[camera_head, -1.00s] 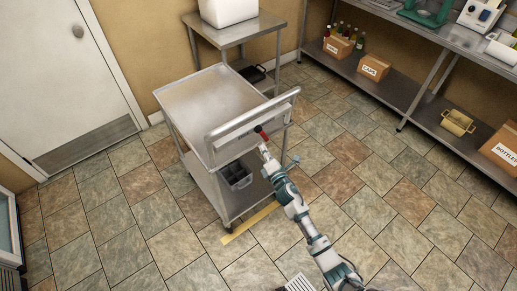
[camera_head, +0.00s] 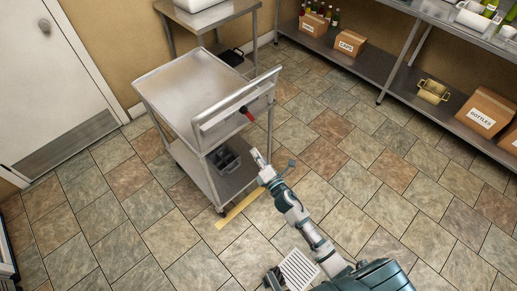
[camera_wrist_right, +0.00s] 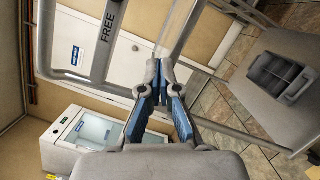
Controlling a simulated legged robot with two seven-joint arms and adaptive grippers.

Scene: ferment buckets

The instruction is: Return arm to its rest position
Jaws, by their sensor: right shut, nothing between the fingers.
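My right gripper (camera_head: 257,160) is in front of the steel cart's near end, below and right of a red handle with a dark tip (camera_head: 245,111) on that end. It is apart from the handle. In the right wrist view the blue-padded fingers (camera_wrist_right: 161,72) meet at their tips, shut and empty. The cart (camera_head: 178,88) stands upright with a bare top tray. A grey divided bin (camera_head: 227,159) sits on its lower shelf and also shows in the wrist view (camera_wrist_right: 275,76). A cart bar with the word FREE (camera_wrist_right: 109,27) shows there too. My left gripper is not seen.
A yellow floor strip (camera_head: 240,210) lies beside the cart's near wheel. A steel table (camera_head: 215,15) stands behind the cart. Shelving at right holds boxes (camera_head: 349,42) and a yellow container (camera_head: 433,91). A white door (camera_head: 50,90) is at left. The tiled floor at right is clear.

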